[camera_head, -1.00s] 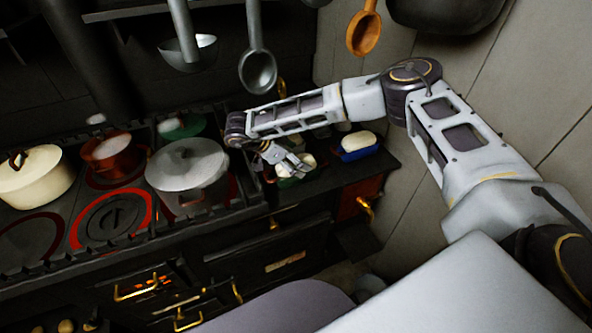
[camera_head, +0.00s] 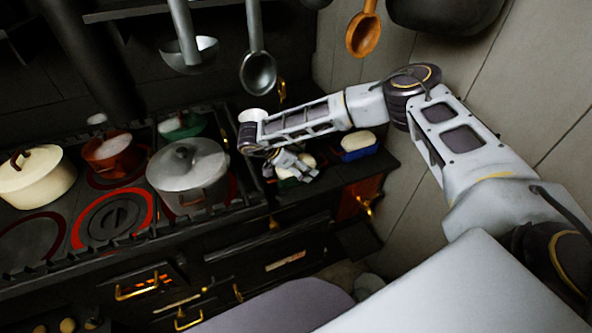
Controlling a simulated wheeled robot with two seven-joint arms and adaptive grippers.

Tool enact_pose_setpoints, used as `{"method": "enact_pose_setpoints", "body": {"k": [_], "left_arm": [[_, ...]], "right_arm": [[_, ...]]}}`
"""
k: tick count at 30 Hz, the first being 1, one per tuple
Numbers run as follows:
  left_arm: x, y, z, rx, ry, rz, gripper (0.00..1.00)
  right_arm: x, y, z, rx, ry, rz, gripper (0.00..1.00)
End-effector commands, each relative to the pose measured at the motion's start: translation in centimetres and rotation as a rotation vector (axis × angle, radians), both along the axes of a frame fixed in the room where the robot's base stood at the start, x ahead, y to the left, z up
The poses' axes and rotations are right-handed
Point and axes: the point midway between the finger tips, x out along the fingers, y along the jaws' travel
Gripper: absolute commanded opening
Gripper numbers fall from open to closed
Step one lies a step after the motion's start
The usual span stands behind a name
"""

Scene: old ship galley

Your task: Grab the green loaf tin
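The green loaf tin (camera_head: 282,174) stands on the dark counter right of the stove, with a pale loaf in it. Most of it is hidden behind my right gripper. My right gripper (camera_head: 303,173) is at the tin, pointing down and to the right over it. Its fingers are small and overlap the tin and loaf, so I cannot tell whether they are open, shut or touching it. My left gripper is not in view.
A blue loaf tin (camera_head: 359,153) with a pale loaf stands close by on the right. A lidded grey pot (camera_head: 188,172) is just left on the stove. A ladle (camera_head: 188,52) and spoons hang above. A wall rises on the right.

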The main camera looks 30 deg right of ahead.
Motion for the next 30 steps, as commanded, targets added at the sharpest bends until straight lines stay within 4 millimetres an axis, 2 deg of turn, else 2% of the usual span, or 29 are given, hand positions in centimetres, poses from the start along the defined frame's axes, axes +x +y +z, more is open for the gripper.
{"method": "enact_pose_setpoints", "body": {"k": [1, 9, 12, 22, 30], "left_arm": [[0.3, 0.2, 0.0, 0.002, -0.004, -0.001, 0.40], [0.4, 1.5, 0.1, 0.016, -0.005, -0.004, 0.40], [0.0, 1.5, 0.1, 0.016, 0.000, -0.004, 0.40], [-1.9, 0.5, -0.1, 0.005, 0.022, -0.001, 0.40], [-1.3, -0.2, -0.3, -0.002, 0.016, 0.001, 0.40]], "right_arm": [[0.0, 0.0, 0.0, 0.000, 0.000, 0.000, 0.82], [0.0, 0.0, 0.0, 0.000, 0.000, 0.000, 0.47], [0.1, 0.0, 0.1, 0.000, -0.001, 0.000, 0.38], [0.1, 0.0, 0.4, 0.000, -0.002, 0.001, 0.37], [0.1, 0.0, 2.7, 0.000, -0.004, 0.000, 0.37]]}}
